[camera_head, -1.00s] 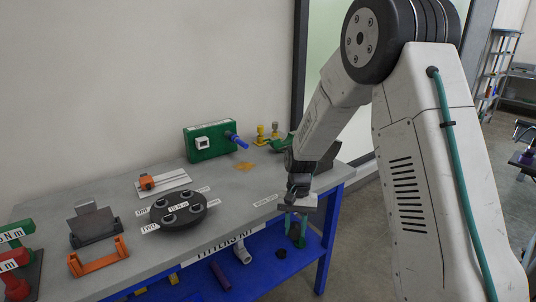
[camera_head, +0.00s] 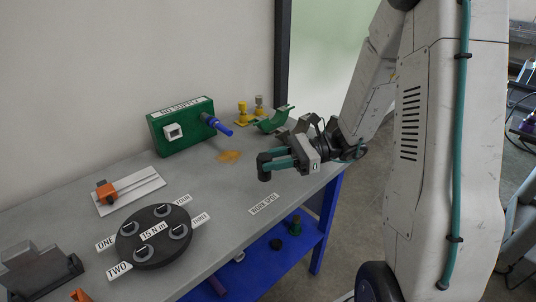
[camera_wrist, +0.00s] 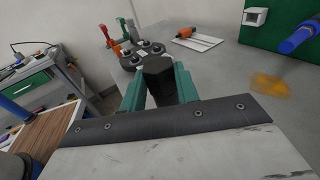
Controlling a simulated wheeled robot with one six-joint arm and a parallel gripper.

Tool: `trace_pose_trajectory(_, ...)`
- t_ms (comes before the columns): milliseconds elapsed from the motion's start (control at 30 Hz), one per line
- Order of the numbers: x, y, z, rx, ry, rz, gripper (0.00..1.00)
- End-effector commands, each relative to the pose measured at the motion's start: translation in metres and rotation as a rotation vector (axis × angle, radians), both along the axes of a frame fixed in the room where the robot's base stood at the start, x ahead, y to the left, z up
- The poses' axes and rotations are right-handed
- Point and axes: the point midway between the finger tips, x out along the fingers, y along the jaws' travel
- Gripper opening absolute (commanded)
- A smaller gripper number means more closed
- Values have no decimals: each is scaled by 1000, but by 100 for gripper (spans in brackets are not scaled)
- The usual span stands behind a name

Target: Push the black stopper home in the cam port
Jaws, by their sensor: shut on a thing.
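My gripper (camera_head: 277,157), with teal fingers, is shut on the black stopper (camera_head: 264,170). It holds the stopper above the grey table near its right end, apart from the fixtures. In the wrist view the dark, faceted stopper (camera_wrist: 158,72) sits between the two teal fingers of my gripper (camera_wrist: 159,86). A green box (camera_head: 181,138) with a white square socket (camera_head: 173,132) and a blue stub (camera_head: 217,124) stands at the back of the table. No fitting is labelled as the cam port, and I cannot tell which one it is.
A black round plate (camera_head: 154,236) with several ringed fittings lies left of my gripper. An orange tool (camera_head: 107,193) lies on a white plate behind it. Yellow fittings (camera_head: 259,105) and a green cradle (camera_head: 275,120) stand behind my gripper.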

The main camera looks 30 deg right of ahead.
Motion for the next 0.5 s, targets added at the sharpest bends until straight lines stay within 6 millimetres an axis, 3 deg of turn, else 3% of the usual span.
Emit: trace_pose_trajectory(500, 0, 0, -49, -1, 4, 2, 8)
